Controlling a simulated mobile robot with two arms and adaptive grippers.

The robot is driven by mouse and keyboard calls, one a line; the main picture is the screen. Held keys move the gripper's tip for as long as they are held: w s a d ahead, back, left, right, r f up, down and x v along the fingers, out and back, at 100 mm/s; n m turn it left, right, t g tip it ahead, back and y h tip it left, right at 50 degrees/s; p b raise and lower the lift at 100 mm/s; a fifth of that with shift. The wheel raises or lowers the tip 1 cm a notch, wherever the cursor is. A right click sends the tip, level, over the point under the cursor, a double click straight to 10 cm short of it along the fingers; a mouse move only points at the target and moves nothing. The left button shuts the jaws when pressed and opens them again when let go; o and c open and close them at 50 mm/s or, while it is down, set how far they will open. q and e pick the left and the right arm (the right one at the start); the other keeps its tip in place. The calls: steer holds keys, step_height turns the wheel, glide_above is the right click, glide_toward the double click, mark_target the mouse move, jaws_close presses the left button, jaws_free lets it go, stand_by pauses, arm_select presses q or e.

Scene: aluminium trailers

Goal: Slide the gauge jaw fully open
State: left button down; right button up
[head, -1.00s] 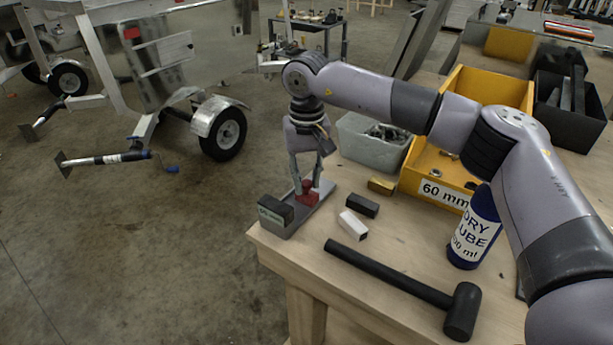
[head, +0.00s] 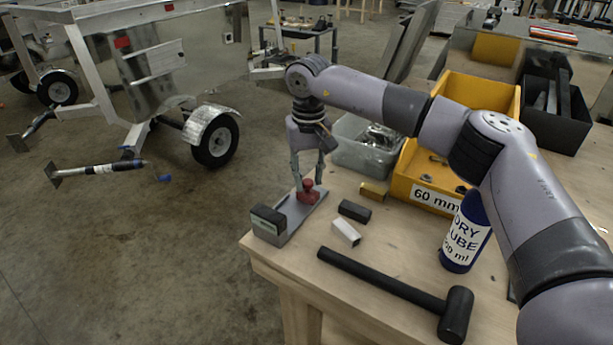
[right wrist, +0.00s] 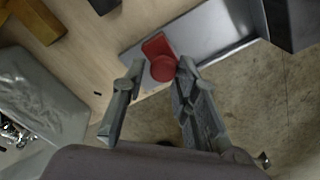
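The gauge (head: 289,217) is a grey plate at the table's near left corner, with a dark labelled block (head: 268,220) at its near end. Its red jaw (head: 307,196), topped by a round knob, sits toward the far end of the plate, a clear gap from the block. My right gripper (head: 308,179) points down over the jaw. In the right wrist view its fingers (right wrist: 160,66) are spread, one on each side of the red knob (right wrist: 164,68). The right finger is very close to the knob; contact is unclear. My left gripper is not in view.
Beside the gauge lie a black block (head: 355,211), a white block (head: 346,232) and a brass block (head: 374,191).

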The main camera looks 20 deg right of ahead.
mark_target(309, 180)
steer(key=o, duration=0.3)
steer(key=shift+f, duration=0.1)
step_height(309, 180, up, 12)
steer(key=shift+r, duration=0.1)
stand_by(0.5)
stand_by(0.3)
